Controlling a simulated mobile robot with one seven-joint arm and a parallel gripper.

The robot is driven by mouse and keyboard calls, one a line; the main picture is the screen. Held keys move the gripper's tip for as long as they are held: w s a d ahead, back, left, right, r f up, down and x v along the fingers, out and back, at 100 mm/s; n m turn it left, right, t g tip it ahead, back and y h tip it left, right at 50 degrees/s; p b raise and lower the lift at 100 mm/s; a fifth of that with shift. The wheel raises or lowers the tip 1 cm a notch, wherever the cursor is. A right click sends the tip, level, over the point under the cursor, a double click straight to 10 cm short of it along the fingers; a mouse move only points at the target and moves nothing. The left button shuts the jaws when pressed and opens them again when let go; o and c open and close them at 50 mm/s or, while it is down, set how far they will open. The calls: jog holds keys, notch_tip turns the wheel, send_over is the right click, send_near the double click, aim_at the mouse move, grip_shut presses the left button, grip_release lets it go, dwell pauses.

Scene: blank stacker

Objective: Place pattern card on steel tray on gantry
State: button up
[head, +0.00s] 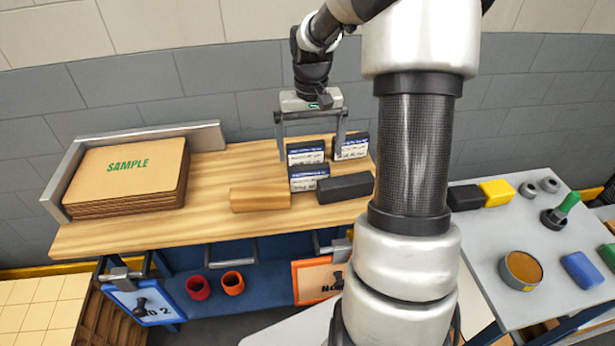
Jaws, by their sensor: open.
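My gripper (311,140) points down over the back of the wooden table (215,218), its two grey fingers apart. Dark blue and white labelled pieces are below and around it: one between the fingers in the picture (306,153), one in front (309,178), one to the right (351,147). I cannot tell whether the fingers touch any of them. Their print is too small to read, and I cannot tell which thing is the pattern card. A brown stack marked SAMPLE (128,172) lies at the left against a metal corner fence (150,133). I cannot make out a steel tray on a gantry.
A tan block (260,198) and a black block (345,187) lie at the table's front. Below are red and orange cups (198,288) and hanging boards (142,303). The grey table (490,265) holds a tin (521,269) and several blocks. My arm hides the middle.

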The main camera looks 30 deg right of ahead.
aim_at(309, 178)
notch_tip(309, 178, down, 5)
jog(key=shift+f, duration=0.2)
jog(key=shift+a+f, duration=0.2)
jog(key=shift+f, duration=2.5)
jog(key=shift+c, duration=0.3)
jog(key=c, duration=1)
